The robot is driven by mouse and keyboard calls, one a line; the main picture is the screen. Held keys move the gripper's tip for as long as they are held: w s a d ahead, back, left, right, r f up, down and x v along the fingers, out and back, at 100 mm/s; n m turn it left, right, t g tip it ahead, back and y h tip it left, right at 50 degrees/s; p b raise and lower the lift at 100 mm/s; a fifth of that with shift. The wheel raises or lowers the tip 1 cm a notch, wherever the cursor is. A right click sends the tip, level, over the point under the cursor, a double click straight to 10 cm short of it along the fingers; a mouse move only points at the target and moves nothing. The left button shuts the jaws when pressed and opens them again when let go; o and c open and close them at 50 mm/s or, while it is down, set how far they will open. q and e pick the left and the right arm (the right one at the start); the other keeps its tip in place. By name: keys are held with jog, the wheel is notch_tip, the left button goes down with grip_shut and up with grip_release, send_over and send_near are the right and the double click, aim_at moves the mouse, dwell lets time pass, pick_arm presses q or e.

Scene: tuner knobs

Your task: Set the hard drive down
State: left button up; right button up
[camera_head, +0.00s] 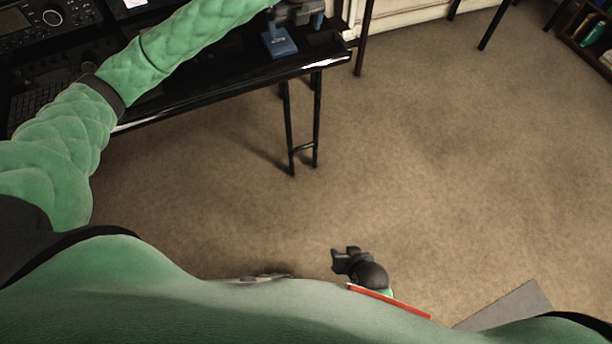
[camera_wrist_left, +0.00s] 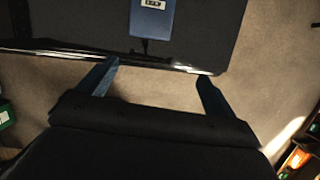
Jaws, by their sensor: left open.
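A blue hard drive (camera_head: 279,43) lies on the black desk (camera_head: 215,83) near its right front corner. It also shows in the left wrist view (camera_wrist_left: 152,18), at the top, with a short dark tab or cable at its near end. My left gripper (camera_head: 294,27) is open above the desk's right end, its blue fingers spread. In the left wrist view the gripper (camera_wrist_left: 158,72) has nothing between its fingers, and the drive lies apart, beyond the fingertips. My right gripper (camera_head: 345,258) is low in front of my body over the floor; its jaws are too small to read.
Radio equipment (camera_head: 40,22) stands on the desk at the upper left. Desk legs (camera_head: 302,125) stand under the right end. A shelf (camera_head: 590,40) is at the far upper right. The carpet (camera_head: 450,170) in the middle is clear.

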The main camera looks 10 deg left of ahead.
pick_arm(q)
jog(key=s+d+f+m+g+h, duration=0.2)
jog(key=s+d+f+h, duration=0.2)
jog(key=d+f, duration=0.25)
jog(key=s+d+r+n+h, duration=0.1)
jog(key=s+d+h, duration=0.5)
jog(key=d+h, duration=0.3)
jog(key=s+d+n+h, duration=0.1)
jog(key=s+d+h, duration=0.5)
jog(key=d+h, duration=0.25)
jog(key=a+f+n+t+y, duration=0.65)
jog(key=f+n, duration=0.25)
jog(key=n, duration=0.3)
jog(key=a+f+n+t+y, duration=0.5)
jog(key=f+n+t+y, duration=0.25)
jog(key=f+n, duration=0.35)
jog(key=s+a+f+n+g+y, duration=0.1)
jog(key=s+f+n+g, duration=0.3)
jog(key=s+f+g, duration=0.5)
jog(key=s+f+y, duration=0.1)
jog(key=s+f, duration=1)
jog(key=s, duration=0.3)
jog(key=shift+s+a+f+n+g, duration=0.3)
jog(key=shift+a+f+g, duration=0.05)
jog(key=shift+a+g, duration=0.05)
